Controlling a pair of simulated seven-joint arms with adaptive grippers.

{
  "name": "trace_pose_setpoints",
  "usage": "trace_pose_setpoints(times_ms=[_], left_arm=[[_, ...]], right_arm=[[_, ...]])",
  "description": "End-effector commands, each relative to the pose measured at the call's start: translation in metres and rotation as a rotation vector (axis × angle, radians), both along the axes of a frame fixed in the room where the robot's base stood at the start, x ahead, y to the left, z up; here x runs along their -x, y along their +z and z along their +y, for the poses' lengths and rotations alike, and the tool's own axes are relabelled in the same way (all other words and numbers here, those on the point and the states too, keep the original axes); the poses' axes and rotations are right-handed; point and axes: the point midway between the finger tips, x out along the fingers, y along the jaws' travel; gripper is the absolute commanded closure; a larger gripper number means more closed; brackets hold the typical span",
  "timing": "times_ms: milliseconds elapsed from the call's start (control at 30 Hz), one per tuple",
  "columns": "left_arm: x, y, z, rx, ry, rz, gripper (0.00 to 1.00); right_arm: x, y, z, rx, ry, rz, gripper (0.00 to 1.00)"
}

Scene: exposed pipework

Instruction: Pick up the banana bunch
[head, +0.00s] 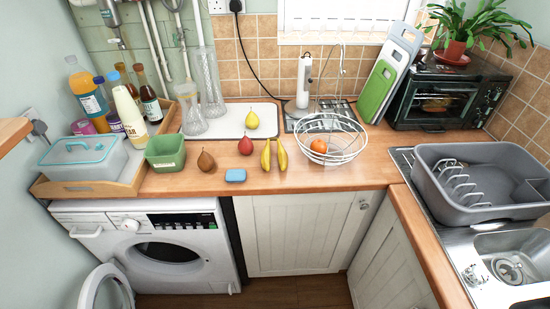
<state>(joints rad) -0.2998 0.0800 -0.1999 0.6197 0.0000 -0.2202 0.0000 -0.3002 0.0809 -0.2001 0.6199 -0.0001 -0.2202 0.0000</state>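The banana bunch (281,155) stands on the wooden counter near its front edge, showing as two yellow bananas side by side with their tips up. I cannot tell from here whether they join. It is between a red pear (245,146) on its left and the white wire basket (343,150) on its right. Neither of my grippers is in view.
A blue sponge (235,175) and a brown pear (206,161) lie left of the bananas. A white tray (213,128) with a yellow pear (252,120) is behind. The basket holds an orange fruit (319,146). The counter (300,182) in front of the bananas is clear.

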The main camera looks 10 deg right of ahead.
Motion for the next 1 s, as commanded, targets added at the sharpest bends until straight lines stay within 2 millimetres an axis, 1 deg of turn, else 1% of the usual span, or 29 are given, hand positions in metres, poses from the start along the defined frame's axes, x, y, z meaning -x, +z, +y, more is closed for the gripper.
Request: trace_pose_setpoints(times_ms=[467, 500, 900, 933, 1000], left_arm=[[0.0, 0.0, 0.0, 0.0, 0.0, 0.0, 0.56], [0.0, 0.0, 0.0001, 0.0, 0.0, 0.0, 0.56], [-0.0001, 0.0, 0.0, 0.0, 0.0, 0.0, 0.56], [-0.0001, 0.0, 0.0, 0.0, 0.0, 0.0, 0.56], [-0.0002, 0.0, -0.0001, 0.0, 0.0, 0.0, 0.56]], right_arm=[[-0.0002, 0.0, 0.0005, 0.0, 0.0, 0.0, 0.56], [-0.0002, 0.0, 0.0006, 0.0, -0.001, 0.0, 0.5], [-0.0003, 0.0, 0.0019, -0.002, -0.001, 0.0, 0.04], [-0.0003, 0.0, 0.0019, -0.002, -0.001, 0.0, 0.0], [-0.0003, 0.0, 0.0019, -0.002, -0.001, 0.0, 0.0]])
